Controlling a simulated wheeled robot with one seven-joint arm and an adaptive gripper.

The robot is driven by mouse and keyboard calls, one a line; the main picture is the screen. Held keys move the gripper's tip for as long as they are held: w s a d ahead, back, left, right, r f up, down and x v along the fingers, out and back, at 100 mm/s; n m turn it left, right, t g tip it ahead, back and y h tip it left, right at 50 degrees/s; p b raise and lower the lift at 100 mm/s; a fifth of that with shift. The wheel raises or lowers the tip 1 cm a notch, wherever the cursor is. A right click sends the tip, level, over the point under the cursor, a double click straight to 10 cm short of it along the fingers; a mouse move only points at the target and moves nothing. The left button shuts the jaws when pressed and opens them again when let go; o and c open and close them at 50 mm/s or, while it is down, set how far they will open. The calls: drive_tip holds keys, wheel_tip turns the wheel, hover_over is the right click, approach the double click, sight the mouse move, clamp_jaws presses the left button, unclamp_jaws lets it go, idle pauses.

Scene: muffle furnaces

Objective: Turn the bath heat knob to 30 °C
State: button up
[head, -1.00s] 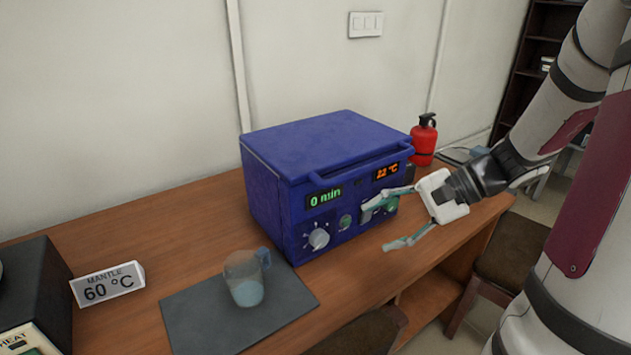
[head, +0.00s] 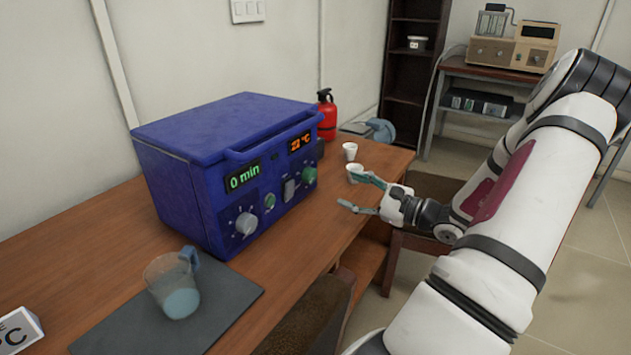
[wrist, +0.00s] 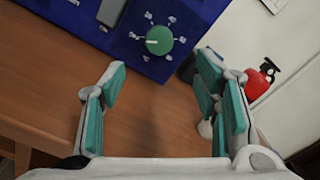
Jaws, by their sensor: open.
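The blue box-shaped bath (head: 190,180) stands on the wooden table, with a green "0 min" display and an orange °C display whose digits are blurred. Below the orange display is a green round knob (head: 309,175), probably the bath heat knob. In the wrist view this green knob (wrist: 159,40) sits in a ring of pale marks, its white pointer toward the left. My gripper (head: 356,192) is open and empty, apart from the panel, to the right of the knob in the head view. In the wrist view its fingertips (wrist: 163,72) are spread below the knob.
A grey-white knob (head: 246,223), a green button (head: 269,201) and a grey switch (head: 289,190) share the panel. A beaker (head: 176,285) stands on a dark mat (head: 222,310). A red extinguisher (head: 327,115) and small white cups (head: 350,151) are behind my gripper.

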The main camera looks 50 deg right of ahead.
sight(313, 177)
drive_tip(key=w, duration=0.3)
drive_tip(key=w+a+b, duration=0.1)
drive_tip(key=w, duration=0.6)
drive_tip(key=shift+w+a+b, duration=0.25)
drive_tip(key=shift+w+b, duration=0.05)
drive_tip(key=shift+c, duration=0.2)
drive_tip(key=c, duration=1.1)
